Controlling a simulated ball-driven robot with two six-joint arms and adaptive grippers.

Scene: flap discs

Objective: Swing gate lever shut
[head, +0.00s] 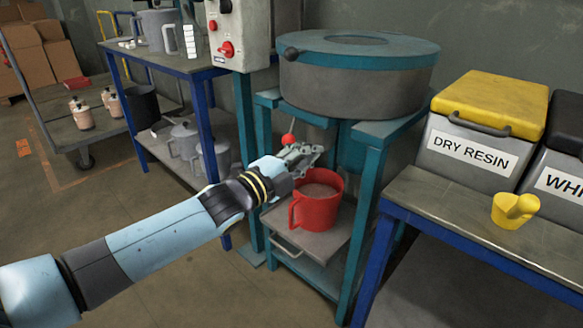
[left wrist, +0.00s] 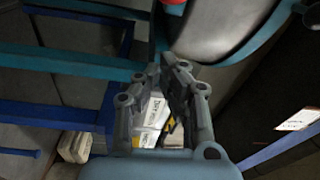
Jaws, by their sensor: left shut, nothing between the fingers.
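The gate lever shows as a thin rod with a red ball knob (head: 288,139), hanging below the round grey drum (head: 350,90) with its teal lid. My left gripper (head: 316,150) is shut and empty, just right of the knob and slightly lower in the head view. Whether it touches the lever I cannot tell. In the left wrist view the fingers (left wrist: 162,68) are close together, with a red piece (left wrist: 173,2) cut off at the top edge; I cannot tell what it is. The gate itself is hidden. My right gripper is not in view.
A red jug (head: 322,198) with grey contents stands on a grey tray (head: 310,244) below the drum, close under my gripper. Teal stand legs (head: 362,235) flank it. A control box (head: 238,35) is upper left. A yellow scoop (head: 515,209) lies on the right bench.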

